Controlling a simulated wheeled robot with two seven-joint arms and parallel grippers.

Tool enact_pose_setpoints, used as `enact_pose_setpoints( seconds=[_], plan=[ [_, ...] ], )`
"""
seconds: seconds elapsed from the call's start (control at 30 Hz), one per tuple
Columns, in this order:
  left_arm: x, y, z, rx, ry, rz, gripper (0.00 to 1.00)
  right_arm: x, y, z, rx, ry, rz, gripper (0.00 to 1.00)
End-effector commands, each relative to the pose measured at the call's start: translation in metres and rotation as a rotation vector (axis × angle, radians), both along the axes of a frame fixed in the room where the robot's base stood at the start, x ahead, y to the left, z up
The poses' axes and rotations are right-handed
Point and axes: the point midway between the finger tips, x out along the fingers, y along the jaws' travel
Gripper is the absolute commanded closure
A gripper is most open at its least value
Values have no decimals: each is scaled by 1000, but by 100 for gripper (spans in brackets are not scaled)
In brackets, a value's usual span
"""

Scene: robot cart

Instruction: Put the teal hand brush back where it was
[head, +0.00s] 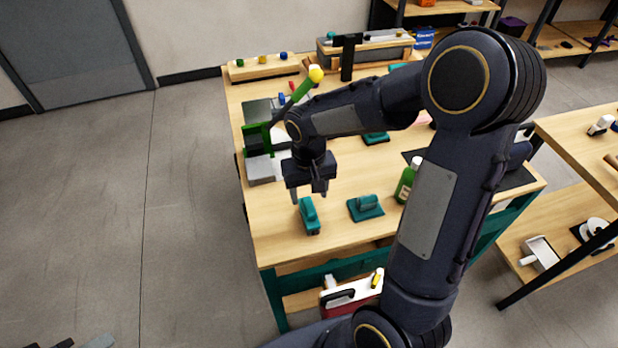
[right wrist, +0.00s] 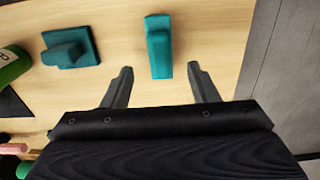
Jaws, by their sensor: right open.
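A narrow teal tool (head: 309,216), probably the hand brush, lies on the wooden table near its front left corner. In the right wrist view the teal tool (right wrist: 159,45) lies lengthwise, its near end between the fingertips in the picture. My right gripper (head: 309,196) is open and empty, pointing down just above and behind it; I see no contact. A second teal thing, a square base with a rounded handle (head: 366,206), lies to its right; it also shows in the right wrist view (right wrist: 70,47). My left gripper is not in view.
A green bottle (head: 405,184) stands right of the teal things, partly behind my right arm. Grey boxes (head: 261,168) sit at the table's left edge. Another teal thing (head: 376,138) lies farther back. Bare tabletop (head: 275,228) surrounds the narrow teal tool.

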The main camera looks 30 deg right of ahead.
Motion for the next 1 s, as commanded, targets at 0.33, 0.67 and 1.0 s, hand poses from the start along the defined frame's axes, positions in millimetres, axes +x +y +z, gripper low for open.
enact_pose_setpoints(
  seconds=[0.33,0.67,1.0],
  plan=[
    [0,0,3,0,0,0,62,-1,0,48,5,-5,1,46],
    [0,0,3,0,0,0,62,-86,8,104,181,-221,25,46],
    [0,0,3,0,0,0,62,-163,37,116,300,-489,77,46]
  ],
)
